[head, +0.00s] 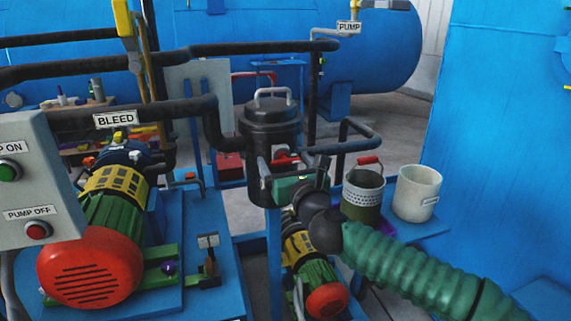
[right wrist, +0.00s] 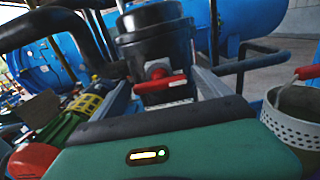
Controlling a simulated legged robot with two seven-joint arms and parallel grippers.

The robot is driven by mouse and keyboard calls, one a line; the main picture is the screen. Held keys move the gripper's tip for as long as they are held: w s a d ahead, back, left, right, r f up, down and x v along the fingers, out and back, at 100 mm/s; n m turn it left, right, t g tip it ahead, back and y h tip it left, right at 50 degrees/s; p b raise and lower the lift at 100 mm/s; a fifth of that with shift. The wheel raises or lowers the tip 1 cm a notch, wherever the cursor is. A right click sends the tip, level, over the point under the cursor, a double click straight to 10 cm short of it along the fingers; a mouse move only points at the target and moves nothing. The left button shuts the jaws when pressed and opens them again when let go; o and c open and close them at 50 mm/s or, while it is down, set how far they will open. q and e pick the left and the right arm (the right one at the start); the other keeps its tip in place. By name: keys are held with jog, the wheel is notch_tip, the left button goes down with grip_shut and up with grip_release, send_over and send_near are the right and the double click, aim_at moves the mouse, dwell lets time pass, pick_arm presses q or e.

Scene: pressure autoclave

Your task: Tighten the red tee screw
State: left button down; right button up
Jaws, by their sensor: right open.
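The red tee screw (right wrist: 160,82) sits on the front of the black lidded vessel (right wrist: 155,40), its bar lying roughly level. In the head view the red tee screw (head: 285,160) shows small against the black vessel (head: 270,115), partly hidden by my gripper. My right gripper (head: 284,164) is in front of the vessel, with its green body below the screw. In the right wrist view its grey fingers stand apart, one on each side of the screw, and the right gripper (right wrist: 166,84) holds nothing. Contact with the screw cannot be told. My left gripper is not in view.
A perforated bucket with a red handle (head: 363,193) and a white bucket (head: 416,192) stand right of the vessel. Black pipes (head: 240,48) cross behind and to the left. A red and green pump (head: 90,265) and a grey switch box (head: 35,180) are at left.

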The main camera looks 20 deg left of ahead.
jog(key=v, duration=1.6)
jog(key=shift+s+d, duration=0.3)
